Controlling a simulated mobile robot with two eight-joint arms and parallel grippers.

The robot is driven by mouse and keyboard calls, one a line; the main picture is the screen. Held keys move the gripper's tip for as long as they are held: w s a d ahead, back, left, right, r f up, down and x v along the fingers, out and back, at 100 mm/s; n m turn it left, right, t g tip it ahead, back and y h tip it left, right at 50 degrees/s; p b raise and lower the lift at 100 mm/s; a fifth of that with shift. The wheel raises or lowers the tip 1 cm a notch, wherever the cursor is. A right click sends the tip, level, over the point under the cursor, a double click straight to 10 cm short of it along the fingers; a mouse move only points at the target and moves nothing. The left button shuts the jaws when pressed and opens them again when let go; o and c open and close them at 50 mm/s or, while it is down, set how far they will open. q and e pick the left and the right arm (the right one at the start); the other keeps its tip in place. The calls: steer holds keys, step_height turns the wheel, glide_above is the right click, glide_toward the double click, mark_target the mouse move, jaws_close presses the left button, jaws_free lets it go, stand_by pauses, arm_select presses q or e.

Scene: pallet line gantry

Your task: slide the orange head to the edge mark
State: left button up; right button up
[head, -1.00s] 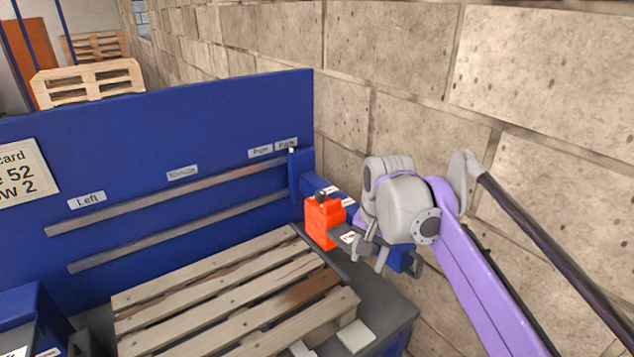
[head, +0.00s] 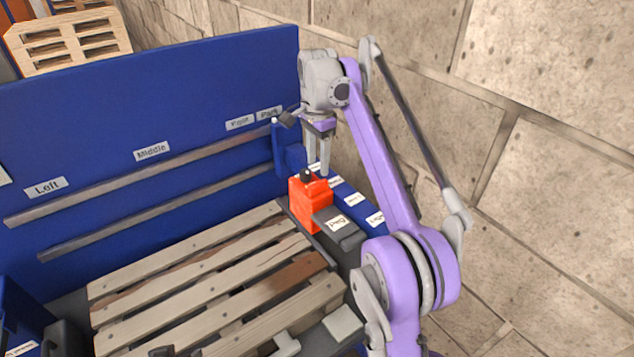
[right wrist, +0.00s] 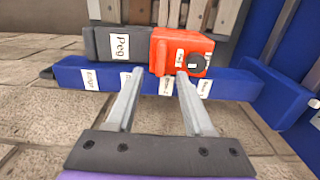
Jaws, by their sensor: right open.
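The orange head (head: 310,205) is a box with a black knob on top, at the wall-side end of the pallet. It sits at the blue beam (head: 345,192), which carries several white labels. A dark grey block labelled Peg (head: 348,236) adjoins the head. In the right wrist view the orange head (right wrist: 167,55) is beyond the fingertips, and a label at the beam's far left end appears to read Edge (right wrist: 91,79). My right gripper (head: 318,172) points down, open and empty, just above and behind the head; it also shows in the right wrist view (right wrist: 158,73). My left gripper is not in view.
A wooden pallet (head: 215,275) lies on the dark bench. A blue back panel (head: 90,130) carries two rails and labels including Left and Middle. A stone wall (head: 560,140) stands close on the right. More pallets (head: 70,45) are stacked at the back left.

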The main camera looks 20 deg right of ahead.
mark_target(318, 183)
step_height(318, 183, down, 7)
steer(key=shift+f+b, duration=0.15)
steer(key=shift+b, duration=0.6)
steer(key=shift+w+f, duration=0.25)
steer(key=shift+f, duration=0.1)
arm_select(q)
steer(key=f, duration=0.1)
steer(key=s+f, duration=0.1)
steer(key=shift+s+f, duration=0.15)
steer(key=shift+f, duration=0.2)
arm_select(e)
jaws_close()
steer(key=shift+s, duration=0.1)
